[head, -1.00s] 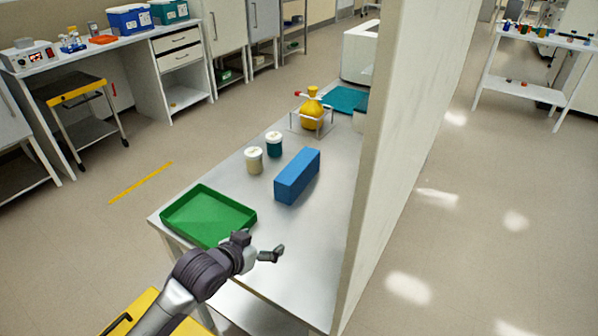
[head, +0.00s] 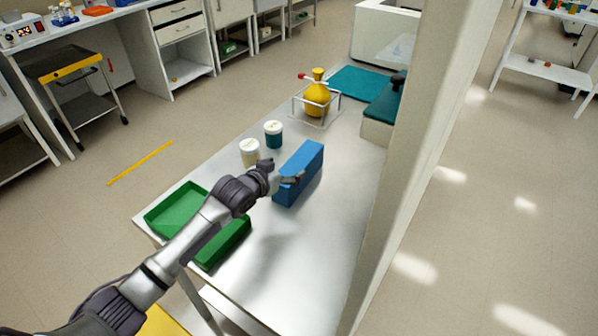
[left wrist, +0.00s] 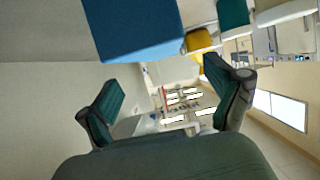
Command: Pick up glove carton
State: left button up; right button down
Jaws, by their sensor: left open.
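The glove carton appears to be the long blue box (head: 306,165), lying on the metal bench (head: 300,250). My left gripper (head: 282,173) is open at the near end of the blue box, its fingers partly overlapping the box in the head view. In the left wrist view, the blue box (left wrist: 135,30) fills the top, outside the gap between the open, empty fingers (left wrist: 168,92). I cannot tell whether a finger touches it. My right gripper is not in view.
A green tray (head: 172,213) lies at the bench's near end, partly behind my arm. Two lidded jars (head: 273,134) stand left of the box. A yellow flask (head: 316,98) in a wire stand is farther back. A tall pale panel (head: 432,130) borders the bench's right side.

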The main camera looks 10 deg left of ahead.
aim_at(296, 164)
pick_arm(q)
jog(key=shift+w+d+f, duration=0.1)
jog(key=shift+w+f, duration=0.05)
jog(key=shift+w, duration=0.2)
jog(key=shift+w+d+f, duration=0.25)
jog(key=shift+w, duration=0.25)
jog(key=x, duration=0.3)
jog(key=shift+w+d+f, duration=0.1)
jog(key=shift+w+f, duration=0.05)
jog(key=shift+f, duration=0.05)
jog(key=shift+w+d+f, duration=0.1)
jog(key=shift+w, duration=0.1)
jog(key=c, duration=1.6)
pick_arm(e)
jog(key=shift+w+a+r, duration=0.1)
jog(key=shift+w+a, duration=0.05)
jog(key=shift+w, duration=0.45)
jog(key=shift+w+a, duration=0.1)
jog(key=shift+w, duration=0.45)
